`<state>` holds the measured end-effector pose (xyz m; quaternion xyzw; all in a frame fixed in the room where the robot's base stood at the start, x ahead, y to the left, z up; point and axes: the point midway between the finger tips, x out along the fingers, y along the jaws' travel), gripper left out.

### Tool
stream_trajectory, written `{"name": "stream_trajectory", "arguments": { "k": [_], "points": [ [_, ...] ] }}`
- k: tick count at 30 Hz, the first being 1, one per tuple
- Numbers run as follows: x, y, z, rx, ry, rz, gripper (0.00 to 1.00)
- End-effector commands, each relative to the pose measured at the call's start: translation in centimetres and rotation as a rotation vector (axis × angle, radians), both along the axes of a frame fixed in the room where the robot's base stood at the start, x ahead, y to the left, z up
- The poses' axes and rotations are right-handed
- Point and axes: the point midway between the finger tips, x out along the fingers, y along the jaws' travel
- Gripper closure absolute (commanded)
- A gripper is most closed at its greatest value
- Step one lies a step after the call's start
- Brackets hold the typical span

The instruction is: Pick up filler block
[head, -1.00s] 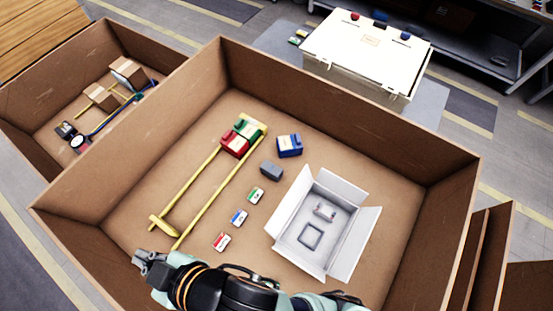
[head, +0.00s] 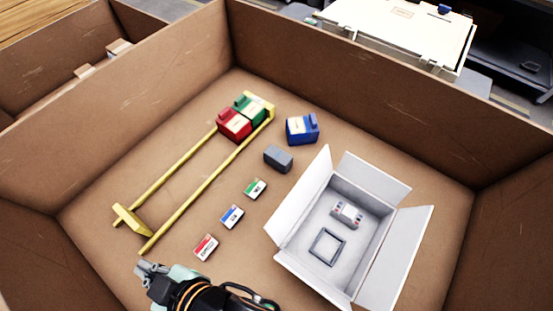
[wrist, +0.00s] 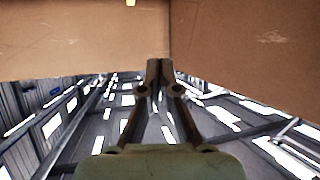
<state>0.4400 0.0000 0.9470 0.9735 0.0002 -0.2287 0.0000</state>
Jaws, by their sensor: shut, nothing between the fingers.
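A plain grey block (head: 278,159), which looks like the filler block, lies on the floor of the large cardboard box, left of the white open carton. My gripper (head: 147,268) is at the lower left of the head view, well away from the grey block. In the wrist view its two fingers (wrist: 160,64) are together with nothing between them. The grey block does not show in the wrist view, which has cardboard walls above and a blurred hall behind.
A yellow rail frame (head: 193,186) holds a red block (head: 235,125) and a green block (head: 251,108). A blue block (head: 302,129) is behind the grey one. Several small labelled pieces (head: 231,217) lie in front. The white carton (head: 345,236) has raised flaps. Tall cardboard walls (head: 375,95) surround everything.

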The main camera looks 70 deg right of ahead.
Motion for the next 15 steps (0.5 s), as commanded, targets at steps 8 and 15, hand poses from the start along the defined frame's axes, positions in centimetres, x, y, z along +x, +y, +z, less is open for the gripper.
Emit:
{"name": "stream_trajectory", "arguments": {
  "k": [8,15],
  "points": [
    [0.0,0.0,-0.02,0.0,0.0,0.0,1.0],
    [0.0,0.0,-0.02,0.0,0.0,0.0,0.62]
  ]
}}
